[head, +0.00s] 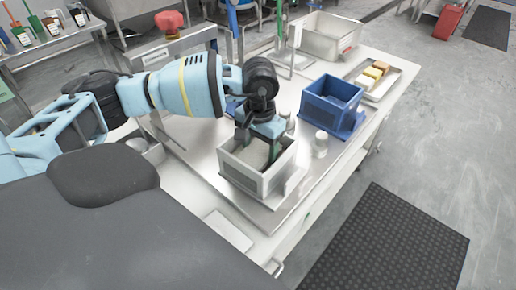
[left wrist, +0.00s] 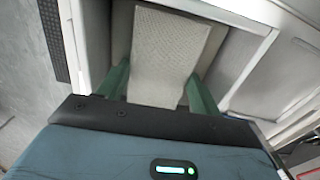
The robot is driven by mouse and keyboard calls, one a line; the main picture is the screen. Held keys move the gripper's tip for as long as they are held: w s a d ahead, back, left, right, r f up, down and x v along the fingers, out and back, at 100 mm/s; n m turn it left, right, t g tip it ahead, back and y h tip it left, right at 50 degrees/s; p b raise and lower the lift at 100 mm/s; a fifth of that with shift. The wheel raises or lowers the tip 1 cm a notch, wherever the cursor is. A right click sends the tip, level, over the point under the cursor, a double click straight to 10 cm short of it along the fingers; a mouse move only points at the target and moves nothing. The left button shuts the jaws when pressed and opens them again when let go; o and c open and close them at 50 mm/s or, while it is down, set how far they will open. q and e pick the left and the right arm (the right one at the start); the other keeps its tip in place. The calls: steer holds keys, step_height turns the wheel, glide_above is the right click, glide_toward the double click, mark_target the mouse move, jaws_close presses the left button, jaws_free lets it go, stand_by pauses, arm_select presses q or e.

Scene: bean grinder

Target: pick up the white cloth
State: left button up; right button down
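The white cloth (left wrist: 170,50) is a flat, textured off-white piece inside a light grey bin (head: 252,184) on the metal table. In the head view the cloth (head: 250,154) shows only partly behind the bin's rim and my gripper. My left gripper (head: 259,146) points down into the bin. In the left wrist view the left gripper's two green fingers (left wrist: 158,92) are spread wide, one on each side of the cloth. I cannot tell whether they touch it. My right gripper is not in view.
A blue bin (head: 331,106) stands to the right of the grey bin, with a small white jar (head: 320,146) nearby. A tray (head: 382,86) with yellow and brown blocks and a large pale container (head: 325,37) are farther back. A dark mat (head: 385,245) lies on the floor.

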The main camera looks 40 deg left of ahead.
mark_target(259, 152)
arm_select(q)
steer(key=shift+r, duration=0.15)
step_height(259, 152, up, 10)
stand_by(0.6)
steer(key=shift+s, duration=0.1)
